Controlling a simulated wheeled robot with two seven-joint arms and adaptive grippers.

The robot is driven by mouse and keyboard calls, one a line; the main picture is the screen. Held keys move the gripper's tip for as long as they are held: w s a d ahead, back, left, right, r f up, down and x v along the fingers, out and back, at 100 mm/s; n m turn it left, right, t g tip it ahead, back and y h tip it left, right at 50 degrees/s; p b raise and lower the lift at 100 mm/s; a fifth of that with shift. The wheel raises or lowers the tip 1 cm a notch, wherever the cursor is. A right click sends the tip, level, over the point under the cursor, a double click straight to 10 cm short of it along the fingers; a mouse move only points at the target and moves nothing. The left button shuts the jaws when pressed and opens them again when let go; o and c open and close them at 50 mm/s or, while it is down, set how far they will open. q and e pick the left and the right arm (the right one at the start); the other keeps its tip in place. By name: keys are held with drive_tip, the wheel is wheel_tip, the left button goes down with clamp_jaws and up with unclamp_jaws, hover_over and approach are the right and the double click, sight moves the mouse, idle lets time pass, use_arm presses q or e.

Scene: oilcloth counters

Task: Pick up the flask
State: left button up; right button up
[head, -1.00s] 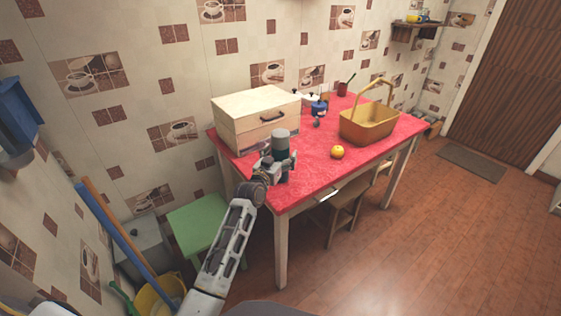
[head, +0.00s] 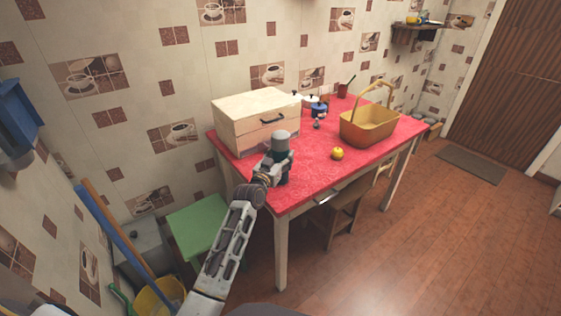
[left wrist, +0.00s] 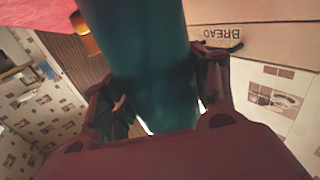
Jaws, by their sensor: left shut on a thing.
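The flask (head: 281,142) is a dark teal cylinder with a grey top, upright at the near left corner of the red table, in front of the bread box. My left gripper (head: 277,167) is shut on its body from the near side. In the left wrist view the flask (left wrist: 145,65) fills the middle, with a finger of the gripper (left wrist: 160,90) against each side. Whether its base touches the table is hard to tell. My right gripper is not in view.
The wooden bread box (head: 240,125) stands close behind the flask. A yellow fruit (head: 338,154), a basket (head: 368,128) and a small blue pot (head: 319,109) are farther right on the red table (head: 315,180). A green stool (head: 196,228) stands at lower left.

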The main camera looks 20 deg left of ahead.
sight(280, 133)
use_arm(q)
drive_tip(key=shift+r, duration=0.2)
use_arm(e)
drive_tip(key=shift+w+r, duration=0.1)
use_arm(q)
drive_tip(key=shift+r, duration=0.7)
drive_tip(key=shift+r+p, duration=1.05)
drive_tip(key=shift+r, duration=3.15)
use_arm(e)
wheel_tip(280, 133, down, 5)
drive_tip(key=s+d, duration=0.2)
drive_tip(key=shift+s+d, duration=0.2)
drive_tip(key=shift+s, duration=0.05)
